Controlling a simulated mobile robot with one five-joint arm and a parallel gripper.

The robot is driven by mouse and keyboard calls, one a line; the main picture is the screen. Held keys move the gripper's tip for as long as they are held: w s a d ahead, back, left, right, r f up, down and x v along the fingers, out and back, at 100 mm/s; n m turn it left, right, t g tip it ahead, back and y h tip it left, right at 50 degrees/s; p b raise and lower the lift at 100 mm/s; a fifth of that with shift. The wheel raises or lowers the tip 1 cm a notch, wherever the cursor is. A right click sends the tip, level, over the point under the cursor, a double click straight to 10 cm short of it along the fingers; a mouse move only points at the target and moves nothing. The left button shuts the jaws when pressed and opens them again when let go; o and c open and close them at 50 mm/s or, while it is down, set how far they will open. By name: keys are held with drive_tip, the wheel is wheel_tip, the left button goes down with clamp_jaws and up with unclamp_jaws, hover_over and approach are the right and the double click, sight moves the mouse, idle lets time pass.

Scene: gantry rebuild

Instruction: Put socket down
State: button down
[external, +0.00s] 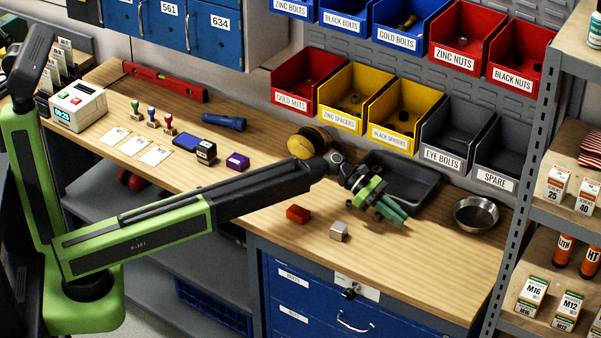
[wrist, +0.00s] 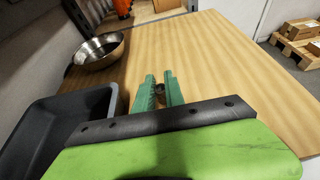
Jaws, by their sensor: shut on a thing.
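My gripper (external: 395,214) reaches over the bench to the right of centre, its green fingers pointing down and to the right. In the wrist view the fingers (wrist: 160,80) are closed around a small dark metallic piece, the socket (wrist: 160,91), which shows only partly between them. In the external view the fingers hide the socket. The fingertips are close to the wooden bench top (external: 430,255); I cannot tell whether the socket touches it.
A grey tray (external: 418,178) lies behind my gripper, and a metal bowl (external: 476,214) stands to its right. A red block (external: 298,214) and a silver block (external: 339,232) lie to its left. Bins (external: 388,130) line the back. The bench's front right is clear.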

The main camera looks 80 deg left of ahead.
wheel_tip(320, 180, down, 3)
drive_tip(key=shift+r+b, duration=0.15)
drive_tip(key=shift+b, duration=0.4)
drive_tip(key=shift+r, duration=0.25)
drive_tip(key=shift+f, duration=0.15)
drive_tip(key=c, duration=1.4)
unclamp_jaws()
drive_tip(key=shift+r+p, duration=0.3)
drive_tip(key=shift+p, duration=0.05)
drive_tip(key=p+v, duration=0.4)
drive_tip(key=v, duration=0.8)
drive_tip(key=shift+f, duration=0.1)
